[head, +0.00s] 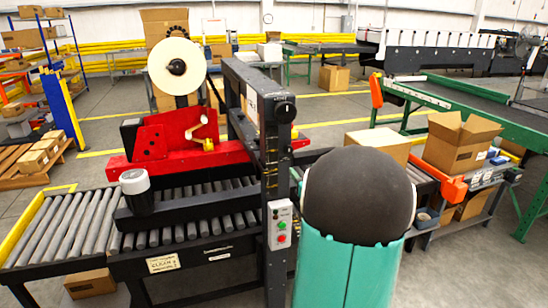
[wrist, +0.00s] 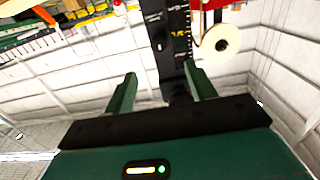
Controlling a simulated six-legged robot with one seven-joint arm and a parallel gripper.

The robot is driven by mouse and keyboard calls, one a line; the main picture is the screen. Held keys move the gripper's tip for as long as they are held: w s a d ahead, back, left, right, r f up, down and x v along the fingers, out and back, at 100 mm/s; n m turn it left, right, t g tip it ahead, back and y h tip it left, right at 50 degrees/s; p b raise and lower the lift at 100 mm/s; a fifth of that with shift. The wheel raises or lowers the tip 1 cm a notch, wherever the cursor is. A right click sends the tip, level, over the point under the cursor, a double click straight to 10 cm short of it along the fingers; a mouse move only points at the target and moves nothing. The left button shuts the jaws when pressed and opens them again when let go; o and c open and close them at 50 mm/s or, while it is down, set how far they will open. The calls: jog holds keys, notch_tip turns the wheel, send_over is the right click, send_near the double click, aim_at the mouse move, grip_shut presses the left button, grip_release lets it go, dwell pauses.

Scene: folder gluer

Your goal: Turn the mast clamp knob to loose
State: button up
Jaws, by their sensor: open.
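The mast clamp knob (head: 284,111) is a round black knob near the top of the black mast (head: 270,160) in the head view. The dark mast (wrist: 165,35) also shows in the wrist view, with yellow scale marks, running down between the fingers. My gripper (wrist: 160,69) is open, its two green fingers spread apart on either side of the mast's line of sight. I cannot tell the knob apart clearly from the dark mast in the wrist view. My gripper is not visible in the head view, where my own teal and black arm link fills the lower right.
A red tape head with a cream roll (head: 177,66) stands left of the mast, above a roller conveyor (head: 60,232). A control box with green and red buttons (head: 280,225) hangs on the mast's lower part. Open cardboard box (head: 460,142) sits at right.

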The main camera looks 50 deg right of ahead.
aim_at(289, 151)
jog(key=x, duration=1.3)
jog(key=shift+w+d+r, duration=0.2)
jog(key=c, duration=0.9)
